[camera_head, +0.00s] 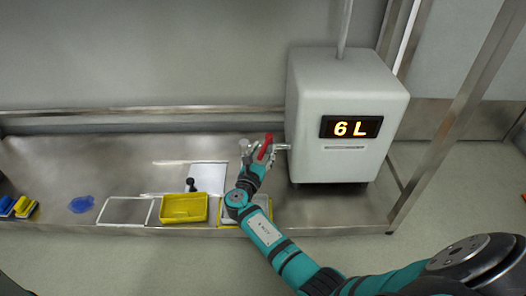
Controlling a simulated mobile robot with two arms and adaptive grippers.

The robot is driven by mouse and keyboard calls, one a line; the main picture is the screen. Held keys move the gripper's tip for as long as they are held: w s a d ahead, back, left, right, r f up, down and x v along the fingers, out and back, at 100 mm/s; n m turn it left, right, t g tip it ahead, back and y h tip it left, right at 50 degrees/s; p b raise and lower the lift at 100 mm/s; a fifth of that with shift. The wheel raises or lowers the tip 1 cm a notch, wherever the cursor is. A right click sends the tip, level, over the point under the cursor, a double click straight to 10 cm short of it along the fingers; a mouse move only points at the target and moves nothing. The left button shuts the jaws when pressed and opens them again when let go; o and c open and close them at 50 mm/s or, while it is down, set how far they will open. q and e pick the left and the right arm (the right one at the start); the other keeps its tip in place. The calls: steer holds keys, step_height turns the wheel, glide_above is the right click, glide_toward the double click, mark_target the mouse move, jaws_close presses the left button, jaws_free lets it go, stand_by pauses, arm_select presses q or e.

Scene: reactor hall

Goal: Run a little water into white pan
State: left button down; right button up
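A white tank (346,112) with a lit display reading "6 L" stands on the steel bench. A short tap (282,147) sticks out from its left side, with a red lever (265,147) near its end. My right gripper (257,155) is at the red lever; its fingers are too small and overlapped to tell whether they grip it. A pale pan-like thing (231,215) with a yellow edge sits below, mostly hidden by my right arm. A flat white square (207,176) lies left of the gripper; I cannot tell which is the white pan. My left gripper is not in view.
A yellow tray (184,209) with a dark-knobbed thing (191,184) at its back edge, a white-rimmed square (125,211), a blue cloth (81,204) and blue-yellow sponges (17,207) lie leftward along the bench (110,175). A slanting metal post (455,118) stands right of the tank.

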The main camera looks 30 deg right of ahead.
mark_target(263, 149)
steer(key=shift+r, duration=0.1)
step_height(263, 149, up, 10)
steer(key=shift+f, duration=0.1)
stand_by(0.3)
